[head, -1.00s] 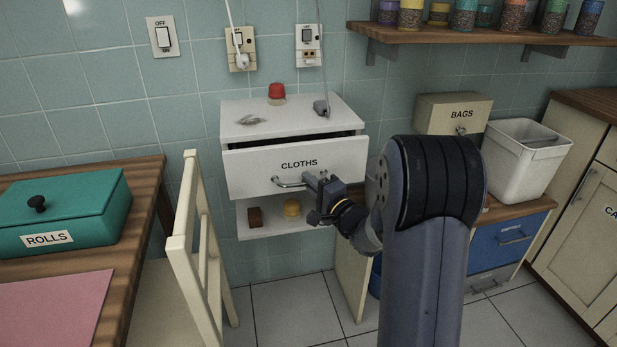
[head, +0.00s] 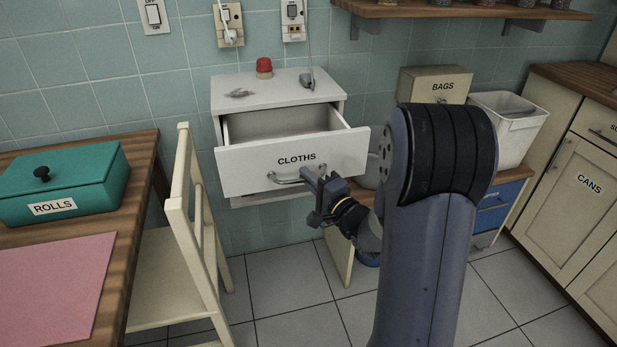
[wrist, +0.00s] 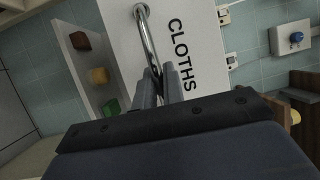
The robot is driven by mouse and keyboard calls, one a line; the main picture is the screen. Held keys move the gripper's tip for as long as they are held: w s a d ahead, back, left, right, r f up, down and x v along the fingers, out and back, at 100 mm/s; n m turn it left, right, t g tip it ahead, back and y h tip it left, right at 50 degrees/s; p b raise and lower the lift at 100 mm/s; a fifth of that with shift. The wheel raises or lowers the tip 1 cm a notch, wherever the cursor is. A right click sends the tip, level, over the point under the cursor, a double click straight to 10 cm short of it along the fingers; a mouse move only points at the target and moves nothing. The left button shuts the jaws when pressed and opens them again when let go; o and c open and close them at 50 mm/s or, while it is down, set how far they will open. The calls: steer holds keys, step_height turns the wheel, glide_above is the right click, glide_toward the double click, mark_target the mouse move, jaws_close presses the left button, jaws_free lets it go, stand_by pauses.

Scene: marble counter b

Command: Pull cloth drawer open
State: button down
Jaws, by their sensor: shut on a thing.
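The white drawer labelled CLOTHS (head: 240,165) stands well out of its white wall cabinet (head: 280,92) in the head view. My gripper (head: 313,178) is shut on the right end of this handle. In the wrist view my gripper's fingers (wrist: 164,84) close around the handle just beside the drawer front.
A cream chair (head: 180,230) stands left of the drawer, by a wooden table (head: 118,270) with a teal ROLLS box (head: 75,180). A BAGS box (head: 432,88) and a white bin (head: 515,130) stand to the right. A red-topped item (head: 264,68) sits on the cabinet.

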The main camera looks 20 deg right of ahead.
steer(key=c, duration=1.5)
jaws_free()
steer(key=shift+c, duration=0.2)
steer(key=p+v, duration=0.1)
steer(key=v, duration=1)
steer(key=shift+w+a, duration=0.1)
steer(key=shift+w, duration=0.1)
steer(key=b+x, duration=0.1)
steer(key=x, duration=0.9)
steer(key=shift+w, duration=0.55)
